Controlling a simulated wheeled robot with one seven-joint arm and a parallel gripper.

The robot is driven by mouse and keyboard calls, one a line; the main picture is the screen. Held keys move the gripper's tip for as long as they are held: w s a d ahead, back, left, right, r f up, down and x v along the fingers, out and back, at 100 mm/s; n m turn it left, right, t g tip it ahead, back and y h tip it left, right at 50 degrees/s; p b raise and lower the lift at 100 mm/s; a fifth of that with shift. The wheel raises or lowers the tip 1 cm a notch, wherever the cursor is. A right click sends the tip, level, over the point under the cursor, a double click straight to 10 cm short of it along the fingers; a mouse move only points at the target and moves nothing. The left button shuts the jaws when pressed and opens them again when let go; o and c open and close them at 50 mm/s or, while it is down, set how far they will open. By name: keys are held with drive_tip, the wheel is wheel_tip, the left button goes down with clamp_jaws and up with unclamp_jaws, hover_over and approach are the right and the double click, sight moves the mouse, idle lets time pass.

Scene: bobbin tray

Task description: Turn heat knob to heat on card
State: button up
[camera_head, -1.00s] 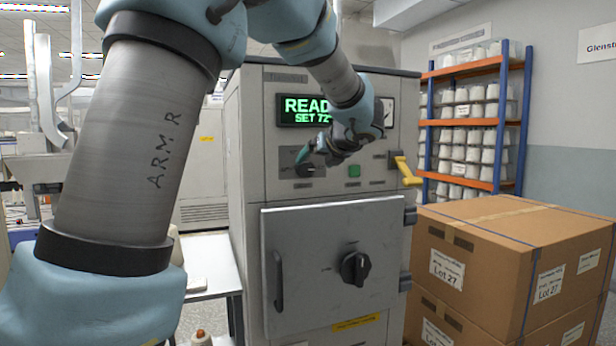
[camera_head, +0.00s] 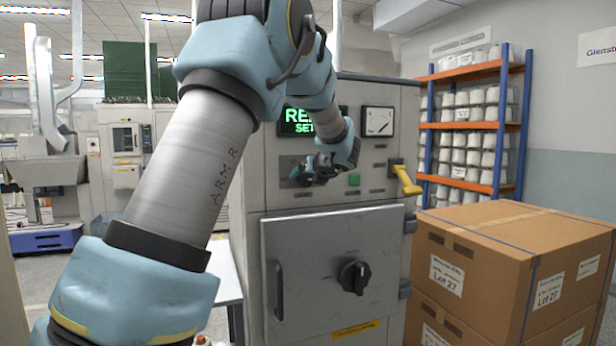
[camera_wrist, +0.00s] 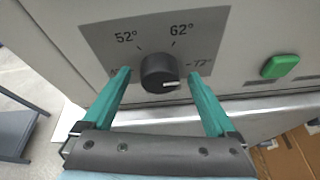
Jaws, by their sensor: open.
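The heat knob (camera_wrist: 160,72) is a round black dial on a dark plate on the machine's front. Its white mark points right, roughly toward the label read as about 72°; labels 52° and 62° stand above, and a left label is partly hidden by a finger. My gripper (camera_wrist: 159,73) is open, with one teal fingertip on each side of the knob; I cannot tell whether they touch it. In the head view my gripper (camera_head: 314,174) is at the knob panel and hides the knob. The green display (camera_head: 296,122) is partly covered by my arm. I make out no card.
A green button (camera_head: 354,180) sits right of the knob, and a yellow lever (camera_head: 406,180) juts out farther right. A gauge (camera_head: 378,121) is above. A door with a black dial (camera_head: 355,276) is below. Cardboard boxes (camera_head: 500,235) stand at right.

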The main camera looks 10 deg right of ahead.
drive_tip(key=c, duration=1.4)
